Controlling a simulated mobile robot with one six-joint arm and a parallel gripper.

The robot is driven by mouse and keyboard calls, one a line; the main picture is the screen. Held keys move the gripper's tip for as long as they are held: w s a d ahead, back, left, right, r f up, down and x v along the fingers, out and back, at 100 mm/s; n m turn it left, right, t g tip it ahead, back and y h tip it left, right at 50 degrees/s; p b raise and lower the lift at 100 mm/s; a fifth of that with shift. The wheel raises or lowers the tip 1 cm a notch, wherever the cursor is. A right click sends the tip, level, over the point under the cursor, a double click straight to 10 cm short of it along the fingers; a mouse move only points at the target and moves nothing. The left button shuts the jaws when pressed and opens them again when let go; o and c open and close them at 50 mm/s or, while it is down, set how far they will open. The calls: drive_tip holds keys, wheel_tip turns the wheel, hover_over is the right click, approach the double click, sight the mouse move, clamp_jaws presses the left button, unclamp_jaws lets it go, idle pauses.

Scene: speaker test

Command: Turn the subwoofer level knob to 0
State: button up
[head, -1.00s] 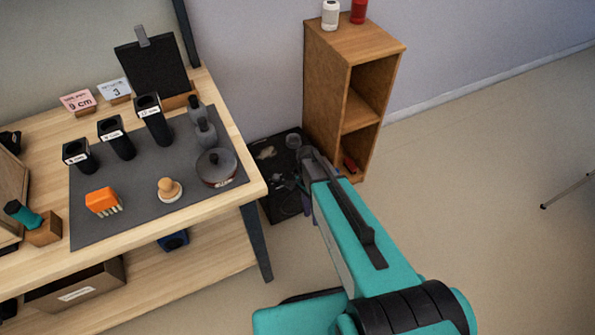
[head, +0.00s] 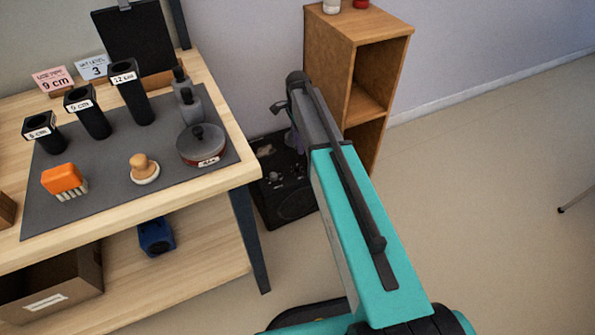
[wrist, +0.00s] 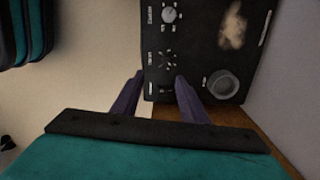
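The subwoofer (head: 284,205) is a black box on the floor between the bench and the wooden shelf; my arm partly covers it. In the wrist view its black panel (wrist: 195,35) carries a knob with a pale face and scale marks (wrist: 169,14). A second, darker dial with white marks (wrist: 167,58) lies below it. The labels are too small to read, so I cannot tell which is the level knob or its setting. My gripper (wrist: 160,77) is open and empty, its purple fingers apart near the second dial. Contact is not visible. In the head view my gripper (head: 288,95) shows above the subwoofer.
A large round grey part (wrist: 222,84) and a pale smudge (wrist: 233,30) are on the panel. The wooden shelf (head: 335,85) stands close on the right, the bench (head: 235,175) on the left. A card (head: 93,67) on the bench shows "3".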

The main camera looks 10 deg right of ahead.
sight(297, 166)
drive_tip(key=shift+w+r+b, duration=0.15)
drive_tip(key=shift+w+b, duration=0.4)
drive_tip(key=shift+b, duration=0.3)
wheel_tip(297, 166, down, 14)
drive_tip(key=b, duration=0.3)
drive_tip(key=shift+r+b, duration=0.1)
drive_tip(key=shift+b, duration=0.25)
drive_tip(key=shift+c, duration=0.2)
clamp_jaws()
